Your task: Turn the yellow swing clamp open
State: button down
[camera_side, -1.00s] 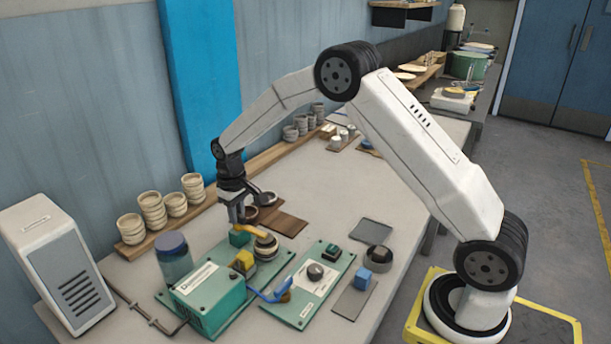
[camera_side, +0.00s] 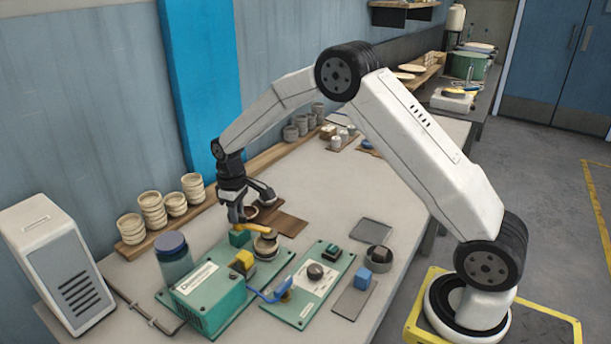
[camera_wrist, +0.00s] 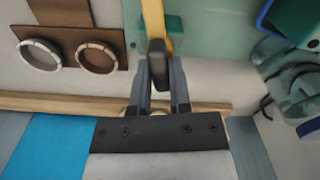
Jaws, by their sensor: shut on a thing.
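The yellow swing clamp (camera_side: 254,229) is a narrow arm above the green plate, between the small green block (camera_side: 239,238) and the round grey-brown pot (camera_side: 265,246). In the wrist view the yellow clamp arm (camera_wrist: 153,18) comes down from the top edge and ends in a dark tip (camera_wrist: 157,62). My gripper (camera_side: 237,218) is at the clamp's left end in the side view. In the wrist view my gripper (camera_wrist: 157,78) has its two fingers on either side of the dark tip, shut on it. The clamp's pivot is not clear.
A green box (camera_side: 208,297) and a yellow block (camera_side: 243,262) stand close by. A blue-lidded jar (camera_side: 173,260) is left of them. A brown board (camera_side: 285,222) with rings lies behind. A second green panel (camera_side: 312,283) with a knob is at right. Stacked cups line the wall shelf.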

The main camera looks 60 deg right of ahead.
jog(key=n, duration=0.4)
jog(key=shift+r+n, duration=0.1)
jog(key=shift+n, duration=0.2)
jog(key=n, duration=0.3)
jog(key=shift+n, duration=0.3)
jog(key=n, duration=0.3)
jog(key=shift+n, duration=2.1)
jog(key=c, duration=0.6)
grip_release()
jog(key=shift+o, duration=0.2)
jog(key=shift+r, duration=3.85)
